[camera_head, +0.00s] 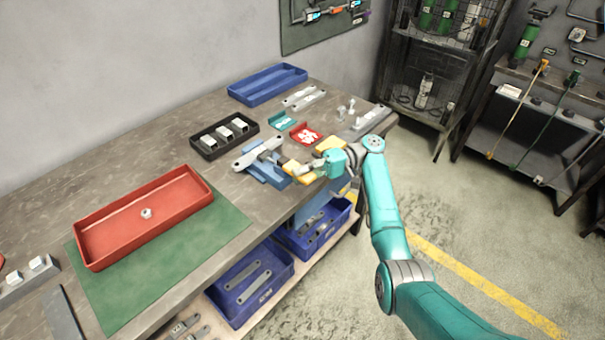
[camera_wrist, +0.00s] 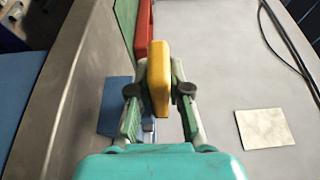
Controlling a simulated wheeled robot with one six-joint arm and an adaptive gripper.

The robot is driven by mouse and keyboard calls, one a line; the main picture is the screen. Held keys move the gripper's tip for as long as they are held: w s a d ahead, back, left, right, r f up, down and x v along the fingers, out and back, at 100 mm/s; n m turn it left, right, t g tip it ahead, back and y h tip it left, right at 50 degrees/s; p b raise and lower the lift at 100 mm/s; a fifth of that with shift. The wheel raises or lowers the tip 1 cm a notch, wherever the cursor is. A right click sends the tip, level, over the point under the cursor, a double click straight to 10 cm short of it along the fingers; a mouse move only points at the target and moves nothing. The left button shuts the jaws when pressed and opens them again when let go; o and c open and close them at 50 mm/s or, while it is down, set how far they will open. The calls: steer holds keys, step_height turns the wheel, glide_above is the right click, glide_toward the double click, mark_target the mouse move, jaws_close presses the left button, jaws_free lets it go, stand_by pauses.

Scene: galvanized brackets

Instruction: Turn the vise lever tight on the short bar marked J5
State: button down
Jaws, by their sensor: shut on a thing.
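The blue vise (camera_head: 266,172) stands near the front edge of the bench. A grey metal bar (camera_head: 257,154) lies across its top; I cannot read any mark on it. My gripper (camera_head: 300,172) is at the right side of the vise. In the wrist view my gripper (camera_wrist: 158,92) is shut on a yellow handle (camera_wrist: 158,75), which appears to be the vise lever's grip. Part of the blue vise (camera_wrist: 116,104) shows behind the left finger. The lever's shaft and the vise jaws are mostly hidden.
A black tray (camera_head: 197,147) with pale blocks stands left of the vise. A red tray (camera_head: 88,254) lies on a green mat (camera_head: 222,232). Behind are a red holder (camera_head: 304,134), a teal holder (camera_head: 283,121) and a blue tray (camera_head: 240,91). Blue bins (camera_head: 238,306) sit below the bench.

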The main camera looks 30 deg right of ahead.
steer(key=c, duration=1.1)
jaws_free()
